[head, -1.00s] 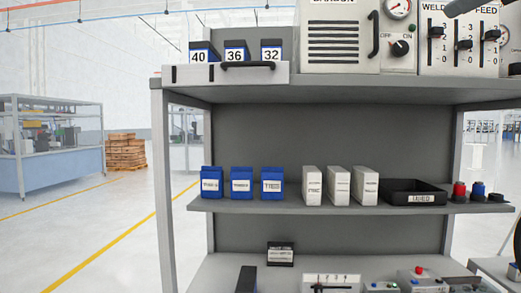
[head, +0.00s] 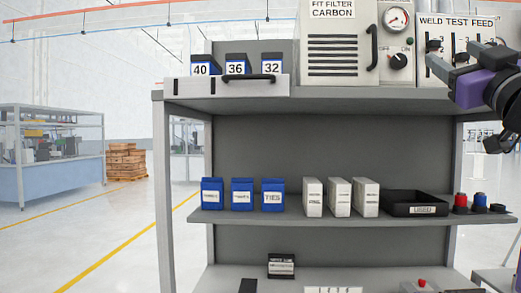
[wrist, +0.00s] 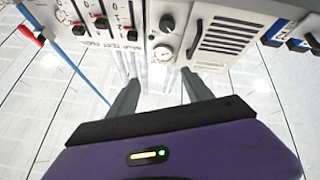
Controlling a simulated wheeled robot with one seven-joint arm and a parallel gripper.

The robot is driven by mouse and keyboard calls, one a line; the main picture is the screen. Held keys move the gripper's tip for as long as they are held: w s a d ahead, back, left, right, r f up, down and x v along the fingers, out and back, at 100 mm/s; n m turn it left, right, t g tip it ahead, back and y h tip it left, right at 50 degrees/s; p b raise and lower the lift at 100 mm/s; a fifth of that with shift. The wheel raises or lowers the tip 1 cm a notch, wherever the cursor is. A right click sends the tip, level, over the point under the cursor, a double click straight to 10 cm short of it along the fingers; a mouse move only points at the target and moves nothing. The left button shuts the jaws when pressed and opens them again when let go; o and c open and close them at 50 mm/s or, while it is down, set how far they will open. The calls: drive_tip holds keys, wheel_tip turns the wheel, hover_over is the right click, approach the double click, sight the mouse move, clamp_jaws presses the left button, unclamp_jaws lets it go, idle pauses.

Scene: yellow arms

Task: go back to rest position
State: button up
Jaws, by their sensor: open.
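My gripper (head: 448,58) is at the upper right of the head view, in front of the panel labelled WELD TEST FEED. Its dark fingers point left and its body is purple and black. In the wrist view my gripper (wrist: 163,95) shows two grey fingers spread apart with nothing between them. Beyond them are the round gauge (wrist: 167,22) and the grey vented filter box (wrist: 225,35). The gripper appears apart from these.
The middle shelf holds blue boxes (head: 242,194), white boxes (head: 339,197), a black tray (head: 413,200) and red and blue knobs. Open floor (head: 90,240) lies left.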

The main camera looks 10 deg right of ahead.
wheel_tip(320, 180, down, 19)
drive_tip(key=w+a+m, duration=0.2)
drive_tip(key=a, duration=0.1)
drive_tip(key=s+a+f+g+y, duration=0.1)
drive_tip(key=s+a+f, duration=0.2)
drive_tip(key=f, duration=0.7)
drive_tip(key=s+a+f, duration=0.3)
drive_tip(key=a+f, duration=0.1)
drive_tip(key=f, duration=0.6)
drive_tip(key=s+a+f+g+y, duration=0.2)
drive_tip(key=s+a+f, duration=0.2)
drive_tip(key=s+f, duration=0.5)
drive_tip(key=s+a+f+n+g+y, duration=0.1)
drive_tip(key=s+a+f+g+y, duration=0.1)
drive_tip(key=s+a+f, duration=0.3)
drive_tip(key=s+a+f+n+g+y, duration=0.1)
drive_tip(key=s+a+f+g, duration=0.3)
drive_tip(key=s+f, duration=1)
drive_tip(key=s+a+y, duration=0.1)
drive_tip(key=s, duration=0.3)
drive_tip(key=shift+s+a+y, duration=0.15)
drive_tip(key=shift+s+y, duration=0.1)
drive_tip(key=shift+y, duration=0.15)
